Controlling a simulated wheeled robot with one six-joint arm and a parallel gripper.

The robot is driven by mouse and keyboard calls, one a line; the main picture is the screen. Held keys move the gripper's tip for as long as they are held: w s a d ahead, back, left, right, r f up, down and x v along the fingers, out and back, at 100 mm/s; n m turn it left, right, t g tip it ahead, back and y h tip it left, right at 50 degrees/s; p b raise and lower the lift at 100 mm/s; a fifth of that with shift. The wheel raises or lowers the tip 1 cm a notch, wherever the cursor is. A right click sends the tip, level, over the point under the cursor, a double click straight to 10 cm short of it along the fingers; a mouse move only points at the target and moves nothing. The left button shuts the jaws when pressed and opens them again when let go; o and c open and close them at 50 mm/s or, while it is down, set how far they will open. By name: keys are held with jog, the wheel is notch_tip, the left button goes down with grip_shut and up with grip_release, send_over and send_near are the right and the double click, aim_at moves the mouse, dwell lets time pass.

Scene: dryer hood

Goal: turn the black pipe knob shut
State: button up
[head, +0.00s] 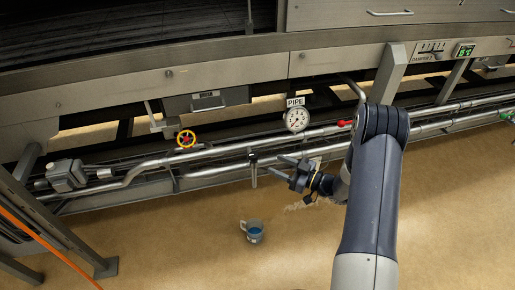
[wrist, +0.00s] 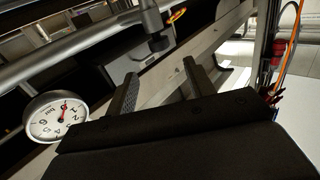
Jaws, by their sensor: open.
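The pipe knob (head: 253,172) is a small dark grey handle with a stem on the silver pipe, left of my gripper in the head view. In the wrist view the knob (wrist: 153,26) hangs at the top, just beyond the fingertips. My gripper (head: 280,169) points left toward it, with its fingers apart and nothing between them. In the wrist view the two fingers (wrist: 160,71) are spread and a gap separates them from the knob. How far the knob is turned is unclear.
A gauge (head: 297,120) labelled PIPE sits above the pipe (head: 215,151). A red-tipped lever (head: 345,123) is near my arm. A yellow-and-red handwheel (head: 186,139) is farther left. A cup (head: 252,231) with blue inside stands on the otherwise clear floor below.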

aim_at(254, 154)
jog(key=x, duration=1)
jog(key=shift+a, duration=0.2)
jog(key=c, duration=1)
jog(key=shift+o, duration=0.2)
jog(key=shift+f, duration=0.1)
